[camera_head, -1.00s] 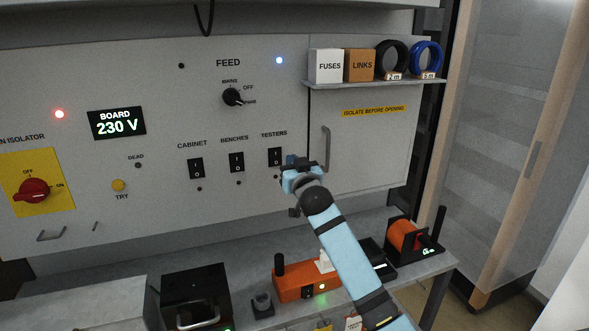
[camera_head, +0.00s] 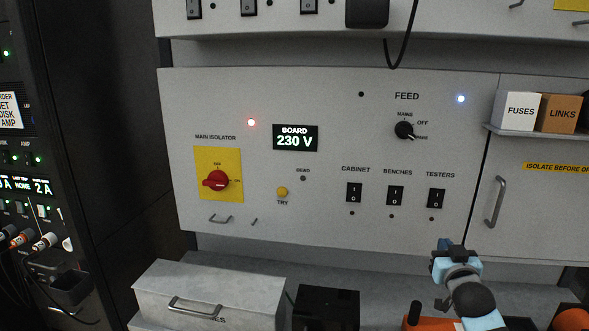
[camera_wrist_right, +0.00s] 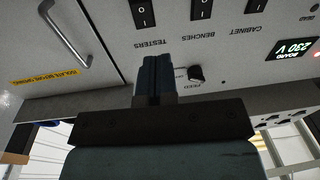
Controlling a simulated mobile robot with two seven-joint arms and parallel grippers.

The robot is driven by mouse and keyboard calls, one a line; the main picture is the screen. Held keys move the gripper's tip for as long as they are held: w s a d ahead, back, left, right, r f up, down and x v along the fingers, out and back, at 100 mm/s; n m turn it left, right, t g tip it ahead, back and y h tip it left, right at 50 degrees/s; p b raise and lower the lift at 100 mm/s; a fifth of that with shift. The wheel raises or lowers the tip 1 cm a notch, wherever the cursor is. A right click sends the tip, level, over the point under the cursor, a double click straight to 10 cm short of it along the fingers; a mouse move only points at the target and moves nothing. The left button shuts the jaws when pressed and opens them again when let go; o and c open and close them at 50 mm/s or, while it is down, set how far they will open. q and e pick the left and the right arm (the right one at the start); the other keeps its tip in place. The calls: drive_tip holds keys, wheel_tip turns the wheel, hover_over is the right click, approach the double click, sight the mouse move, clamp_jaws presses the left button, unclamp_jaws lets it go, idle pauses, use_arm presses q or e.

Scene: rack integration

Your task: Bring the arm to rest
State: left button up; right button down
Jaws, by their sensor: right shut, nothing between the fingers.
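My right arm comes in from the bottom right of the head view. Its right gripper (camera_head: 455,246) is below the TESTERS switch (camera_head: 436,198), in front of the lower part of the board panel. In the right wrist view the right gripper's fingers (camera_wrist_right: 154,72) are together with nothing between them, and the panel lies beyond them. I cannot tell from the pictures how far the fingers are from the panel. My left arm and left gripper are in neither current view.
The panel carries a red main isolator (camera_head: 216,180) and a FEED knob (camera_head: 404,130). A grey case (camera_head: 207,285) and a black box (camera_head: 327,308) stand on the bench below. A shelf (camera_head: 540,134) holds boxes at right. A dark rack (camera_head: 35,120) stands at left.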

drive_tip(key=s+a+f+n+g+y, duration=0.1)
drive_tip(key=s+a+f+g+y, duration=0.1)
drive_tip(key=s+a+f, duration=0.5)
drive_tip(key=s+a+f+n+g+y, duration=0.1)
drive_tip(key=s+a+f+g, duration=0.1)
drive_tip(key=s+f, duration=0.85)
drive_tip(key=s+a+f+n+g+y, duration=0.2)
drive_tip(key=s+a+f, duration=0.4)
drive_tip(key=f, duration=0.4)
drive_tip(key=s+a+f, duration=0.1)
drive_tip(key=s+f, duration=0.1)
drive_tip(key=s, duration=0.4)
drive_tip(key=s+a+f+g+y, duration=0.1)
drive_tip(key=s+a+f, duration=0.1)
drive_tip(key=s, duration=0.4)
drive_tip(key=shift+s+a+f, duration=0.3)
drive_tip(key=shift+s+f, duration=0.1)
drive_tip(key=shift+f, duration=0.15)
